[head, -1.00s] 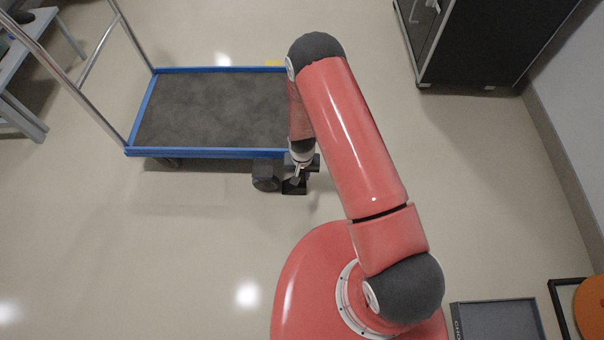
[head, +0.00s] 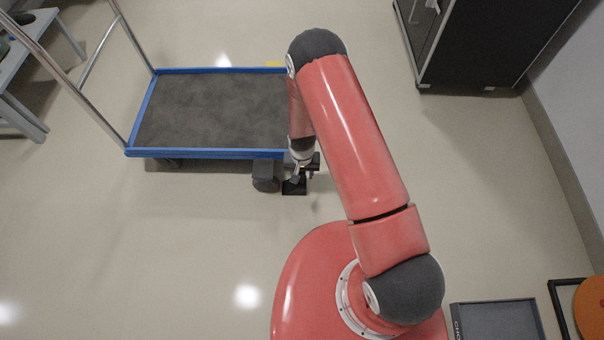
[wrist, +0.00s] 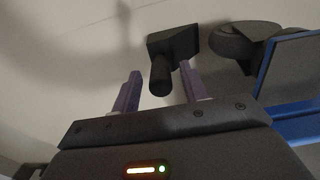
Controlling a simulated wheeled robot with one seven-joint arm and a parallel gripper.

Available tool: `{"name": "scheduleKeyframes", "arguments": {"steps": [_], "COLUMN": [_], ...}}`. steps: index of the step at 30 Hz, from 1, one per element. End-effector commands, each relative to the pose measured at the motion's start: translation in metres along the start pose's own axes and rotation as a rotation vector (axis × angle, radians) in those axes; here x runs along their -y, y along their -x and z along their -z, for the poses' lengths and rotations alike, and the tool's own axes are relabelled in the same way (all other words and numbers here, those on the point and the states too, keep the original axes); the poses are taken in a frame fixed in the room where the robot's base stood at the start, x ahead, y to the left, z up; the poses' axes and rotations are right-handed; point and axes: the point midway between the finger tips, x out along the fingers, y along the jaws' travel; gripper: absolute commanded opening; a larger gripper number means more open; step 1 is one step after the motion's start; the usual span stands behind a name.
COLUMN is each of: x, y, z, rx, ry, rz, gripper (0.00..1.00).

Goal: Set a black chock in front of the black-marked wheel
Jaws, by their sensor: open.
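The black chock (head: 293,188) sits on the floor just off the near right corner of the blue-edged cart. In the wrist view the chock (wrist: 178,42) shows a wedge-like block with a round handle pointing toward my gripper. A dark cart wheel (wrist: 245,42) is beside it, with a small gap between them; it also shows in the head view (head: 265,176). I cannot make out a black mark on it. My gripper (wrist: 158,68) is open, its purple fingers on either side of the handle's line, not visibly touching it. In the head view my gripper (head: 301,170) is partly hidden.
The cart deck (head: 210,110) with its blue rim (head: 190,153) is close on the left of my gripper. A dark cabinet (head: 490,45) stands at the upper right. A grey tray (head: 497,322) lies at the lower right. The floor in front of the cart is clear.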

Motion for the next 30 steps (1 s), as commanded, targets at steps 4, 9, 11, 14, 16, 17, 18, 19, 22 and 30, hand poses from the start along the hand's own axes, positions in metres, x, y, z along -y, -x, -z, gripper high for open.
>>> {"name": "scheduleKeyframes", "arguments": {"steps": [4, 9, 11, 14, 16, 17, 18, 19, 22, 30], "x": [0.001, 0.0, 0.0, 0.0, 0.0, 0.0, 0.0, 0.0, 0.0, -0.01], "y": [0.035, 0.071, 0.082, 0.096, 0.102, 0.104, 0.106, 0.107, 0.109, 0.189], "z": [0.001, 0.001, 0.001, 0.001, 0.001, 0.0, 0.0, 0.0, 0.0, 0.016], "rx": [-0.005, -0.004, -0.004, -0.002, -0.002, -0.002, -0.001, -0.001, 0.0, -0.062], "ry": [0.0, 0.0, 0.0, 0.0, 0.0, 0.0, 0.0, 0.0, 0.0, 0.001], "rz": [0.002, 0.001, 0.001, 0.001, 0.001, 0.001, 0.001, 0.001, 0.0, 0.032], "gripper": [0.44, 0.44, 0.44, 0.44, 0.44, 0.44, 0.44, 0.44, 0.44, 0.44]}}
